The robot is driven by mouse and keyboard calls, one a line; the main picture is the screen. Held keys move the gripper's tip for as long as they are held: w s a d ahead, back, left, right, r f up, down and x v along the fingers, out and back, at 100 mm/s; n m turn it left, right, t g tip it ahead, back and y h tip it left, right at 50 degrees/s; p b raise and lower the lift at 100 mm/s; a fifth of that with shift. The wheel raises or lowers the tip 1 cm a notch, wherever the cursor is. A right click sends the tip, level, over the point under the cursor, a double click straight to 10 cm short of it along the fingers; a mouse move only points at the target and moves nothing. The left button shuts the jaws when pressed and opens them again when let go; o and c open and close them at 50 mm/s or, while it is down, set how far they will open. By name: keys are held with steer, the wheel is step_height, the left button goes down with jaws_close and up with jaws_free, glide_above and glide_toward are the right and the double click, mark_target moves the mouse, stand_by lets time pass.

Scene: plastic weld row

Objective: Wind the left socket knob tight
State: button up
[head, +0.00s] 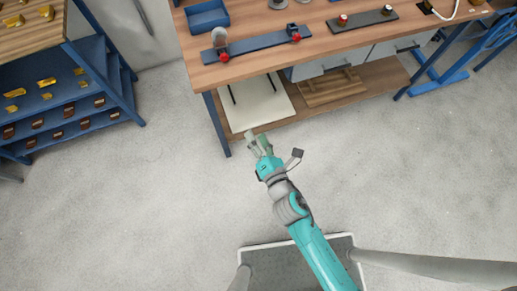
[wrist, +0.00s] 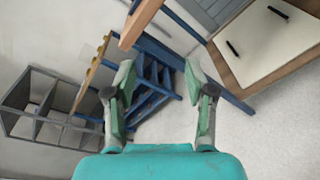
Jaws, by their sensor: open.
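On the wooden workbench (head: 330,38) at the top of the head view, a blue rail (head: 258,43) carries a red knob at its left end (head: 224,57) and another red knob at its right end (head: 295,38). A grey round part stands by the left one. A shorter dark plate (head: 365,18) to the right has a small red knob (head: 343,19). I cannot tell which is the left socket knob. My gripper (head: 257,142) is open and empty, in front of the bench and apart from every knob. In the wrist view my gripper (wrist: 160,76) shows both fingers spread; no knob shows there.
A blue rack (head: 75,95) with gold and brown pieces stands at the left. A blue tray (head: 207,17) sits on the bench. The floor around my arm is clear.

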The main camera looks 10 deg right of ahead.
steer(key=shift+s+d+f+m, duration=0.1)
steer(key=shift+s+d+m, duration=0.1)
steer(key=shift+s+m, duration=0.35)
steer(key=shift+s+d+f+m, duration=0.15)
steer(key=shift+s+m, duration=0.1)
steer(key=shift+s, duration=0.5)
steer(key=shift+r, duration=0.1)
